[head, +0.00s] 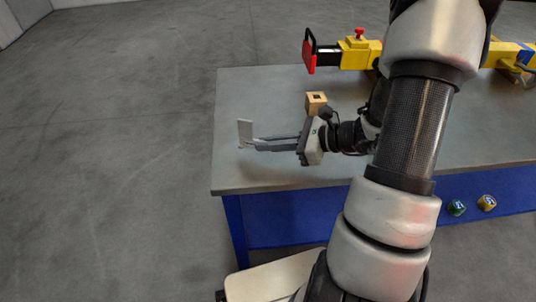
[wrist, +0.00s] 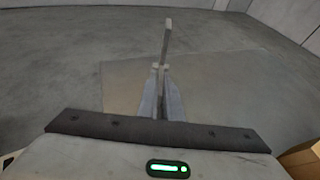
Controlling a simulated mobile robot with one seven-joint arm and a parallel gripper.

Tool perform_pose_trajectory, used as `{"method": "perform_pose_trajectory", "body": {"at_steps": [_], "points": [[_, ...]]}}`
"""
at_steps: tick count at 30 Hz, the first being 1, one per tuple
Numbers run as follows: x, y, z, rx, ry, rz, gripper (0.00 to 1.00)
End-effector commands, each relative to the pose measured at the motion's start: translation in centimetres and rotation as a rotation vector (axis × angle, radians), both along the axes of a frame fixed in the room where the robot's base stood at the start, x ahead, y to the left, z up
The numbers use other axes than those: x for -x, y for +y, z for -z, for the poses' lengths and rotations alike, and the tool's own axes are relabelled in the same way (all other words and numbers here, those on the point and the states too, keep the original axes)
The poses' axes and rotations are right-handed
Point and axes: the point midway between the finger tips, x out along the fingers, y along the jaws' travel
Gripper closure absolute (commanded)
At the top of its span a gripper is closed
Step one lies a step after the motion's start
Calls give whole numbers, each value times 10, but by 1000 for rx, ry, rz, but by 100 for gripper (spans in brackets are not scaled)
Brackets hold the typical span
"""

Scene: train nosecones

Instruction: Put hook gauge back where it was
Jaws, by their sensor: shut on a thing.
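The hook gauge (head: 245,134) is a small, flat, light-grey piece at the tips of my gripper (head: 252,143). My gripper is shut on it and holds it over the left part of the grey table, apparently above the surface. In the wrist view the hook gauge (wrist: 166,42) stands up as a thin plate seen nearly edge-on, between the fingertips of my gripper (wrist: 160,70). Its lower end is hidden by the fingers. I cannot tell which spot on the table it came from.
A wooden block with a dark square hole (head: 316,102) stands on the table (head: 240,179) just behind my gripper. A yellow device with a red plate (head: 354,52) lies along the back edge. The table's left end is clear.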

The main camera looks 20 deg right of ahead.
Motion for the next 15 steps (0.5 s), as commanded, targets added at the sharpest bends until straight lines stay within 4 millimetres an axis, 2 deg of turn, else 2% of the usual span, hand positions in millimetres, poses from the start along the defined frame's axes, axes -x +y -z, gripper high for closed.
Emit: {"method": "perform_pose_trajectory", "body": {"at_steps": [6, 15], "points": [[0, 0, 32, -2, 3, 2, 100], [0, 0, 34, 0, 0, 1, 100]]}}
